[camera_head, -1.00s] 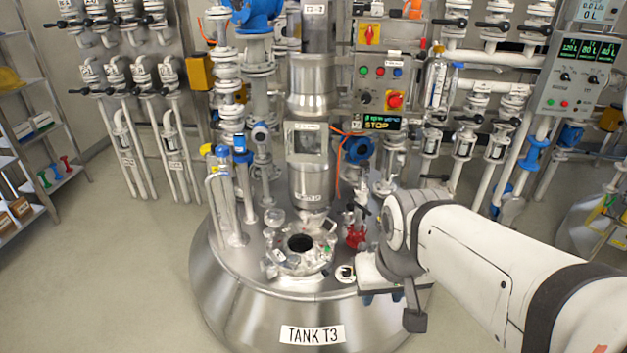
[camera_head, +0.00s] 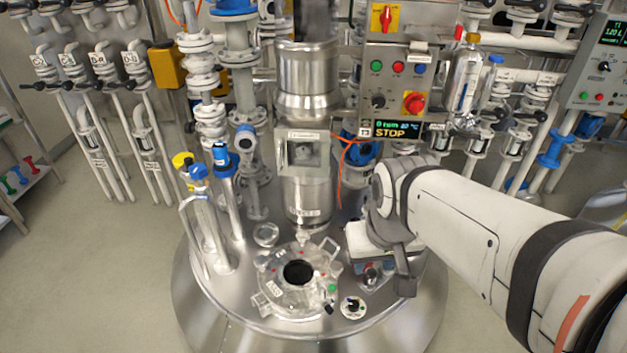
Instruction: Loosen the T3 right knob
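The tank T3 (camera_head: 225,310) has a steel top with a round open manway (camera_head: 298,272) near its front. Small clamps and fittings sit around the manway's rim. A green-topped fitting (camera_head: 333,288) and a black-ended one (camera_head: 328,308) are on its right side. I cannot tell which of these is the right knob. My gripper (camera_head: 371,276) points down over the tank top, right of the manway and apart from it. A small dark and reddish part shows below it; contact is unclear. My wrist hides most of the fingers, so their opening is not clear.
A round white fitting (camera_head: 352,307) lies in front of my gripper. A steel column (camera_head: 305,190) rises behind the manway. Pipes with blue and yellow caps (camera_head: 222,165) stand at the left. A control box (camera_head: 395,75) with a STOP display (camera_head: 390,132) hangs behind my arm.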

